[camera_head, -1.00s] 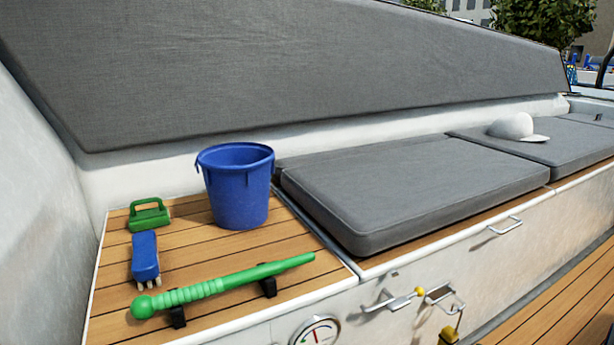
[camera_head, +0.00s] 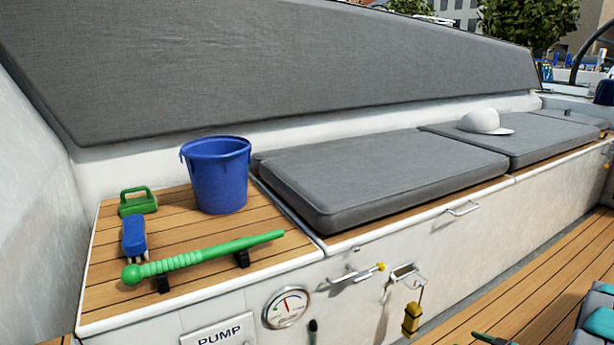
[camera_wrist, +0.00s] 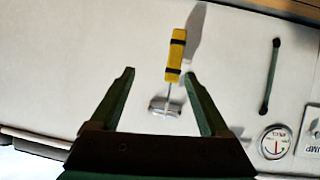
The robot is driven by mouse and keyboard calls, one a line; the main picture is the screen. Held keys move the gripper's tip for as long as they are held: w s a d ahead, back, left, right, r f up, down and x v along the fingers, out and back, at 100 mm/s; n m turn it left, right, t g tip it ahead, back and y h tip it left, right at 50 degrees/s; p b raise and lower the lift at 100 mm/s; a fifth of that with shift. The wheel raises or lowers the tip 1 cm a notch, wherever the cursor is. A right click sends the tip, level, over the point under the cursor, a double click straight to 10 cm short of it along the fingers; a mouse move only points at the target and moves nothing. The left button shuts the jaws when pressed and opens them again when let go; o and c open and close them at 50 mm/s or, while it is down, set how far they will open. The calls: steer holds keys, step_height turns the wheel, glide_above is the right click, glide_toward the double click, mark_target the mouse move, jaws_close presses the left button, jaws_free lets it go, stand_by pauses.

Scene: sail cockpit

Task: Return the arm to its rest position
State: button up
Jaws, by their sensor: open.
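My gripper (camera_wrist: 159,76) is open in the wrist view, its two dark green fingers spread with nothing held. Beyond them, near the pale locker front (camera_wrist: 90,40), is a yellow float (camera_wrist: 175,55) on a short line from a metal fitting (camera_wrist: 165,107). The fitting shows between the fingers, apparently farther off, and I see no contact. The wrist picture is upside down compared with the head view. In the head view, the yellow float (camera_head: 412,318) hangs below the fitting (camera_head: 404,272). Teal and dark parts of my arm (camera_head: 600,322) show at the lower right.
A blue bucket (camera_head: 217,180), green scrubber (camera_head: 138,202), blue brush (camera_head: 134,238) and green handle (camera_head: 200,256) are on the teak top. A latch (camera_head: 355,276), gauge (camera_head: 287,307) and PUMP plate (camera_head: 218,336) are on the front. A white cap (camera_head: 485,121) lies on the cushions (camera_head: 390,180).

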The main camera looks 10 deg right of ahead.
steer(key=w+d+r+g+h+p, duration=0.1)
steer(key=w+d+r+g+h, duration=0.2)
steer(key=r, duration=0.4)
steer(key=s+a+r+m+g+h+p, duration=0.1)
steer(key=s+a+r+m+h+p, duration=0.15)
steer(key=r, duration=0.55)
steer(key=s+a+r+m+g+h+p, duration=0.1)
steer(key=a+r+g+h, duration=0.1)
steer(key=r+h, duration=0.35)
steer(key=s+a+r+g+y+p, duration=0.1)
steer(key=s+a+r+g+y, duration=0.1)
steer(key=s+a, duration=0.8)
steer(key=s+a+r+g+y+p, duration=0.1)
steer(key=s+a+r+g+y, duration=0.2)
steer(key=s+a, duration=0.8)
steer(key=s+a+r+g+y+p, duration=0.1)
steer(key=s+a+r, duration=0.4)
steer(key=s+a, duration=0.5)
steer(key=a+m+g+y, duration=0.1)
steer(key=a, duration=0.3)
steer(key=shift+s+g+y, duration=0.3)
steer(key=shift+s, duration=0.05)
